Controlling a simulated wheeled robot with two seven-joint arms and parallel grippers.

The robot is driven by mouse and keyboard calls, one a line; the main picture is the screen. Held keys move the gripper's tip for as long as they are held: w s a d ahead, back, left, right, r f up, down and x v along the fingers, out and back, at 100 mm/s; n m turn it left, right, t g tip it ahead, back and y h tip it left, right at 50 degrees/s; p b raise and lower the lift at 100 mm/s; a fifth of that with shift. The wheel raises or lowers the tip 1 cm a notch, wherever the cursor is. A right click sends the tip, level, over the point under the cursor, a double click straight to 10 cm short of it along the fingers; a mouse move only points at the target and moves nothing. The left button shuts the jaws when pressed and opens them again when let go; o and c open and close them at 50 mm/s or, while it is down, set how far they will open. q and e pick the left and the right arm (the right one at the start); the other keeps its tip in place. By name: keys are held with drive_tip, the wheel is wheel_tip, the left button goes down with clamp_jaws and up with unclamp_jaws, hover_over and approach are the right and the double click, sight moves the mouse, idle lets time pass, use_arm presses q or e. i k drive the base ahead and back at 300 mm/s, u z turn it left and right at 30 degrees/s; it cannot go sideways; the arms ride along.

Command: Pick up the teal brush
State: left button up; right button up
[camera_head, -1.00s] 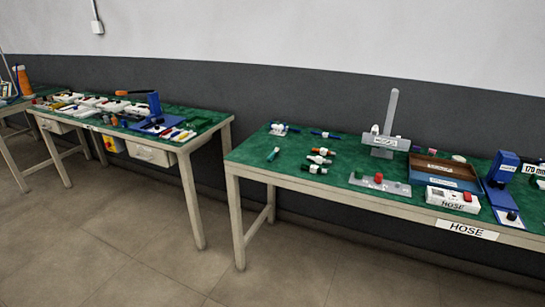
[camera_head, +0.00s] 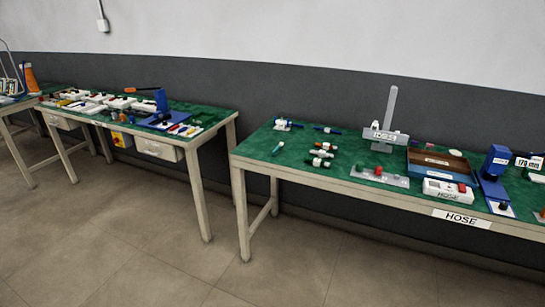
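A small teal item (camera_head: 278,148), which looks like the teal brush, lies on the green top of the right table (camera_head: 258,153), near its left end. It is small in the picture, so its details cannot be made out. Nothing touches it. Neither of my grippers is in view.
Several small pump parts (camera_head: 321,154) lie right of the teal item, and a white-and-blue part (camera_head: 286,124) lies behind it. A second table (camera_head: 205,119) is at left. The floor in front is clear.

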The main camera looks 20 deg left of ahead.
sight(275, 152)
drive_tip(key=z, duration=1.8)
drive_tip(key=k, duration=0.1)
drive_tip(key=u, duration=2.95)
drive_tip(key=i, duration=1.2)
drive_tip(key=z, duration=0.75)
drive_tip(key=i, duration=0.85)
drive_tip(key=z, duration=0.85)
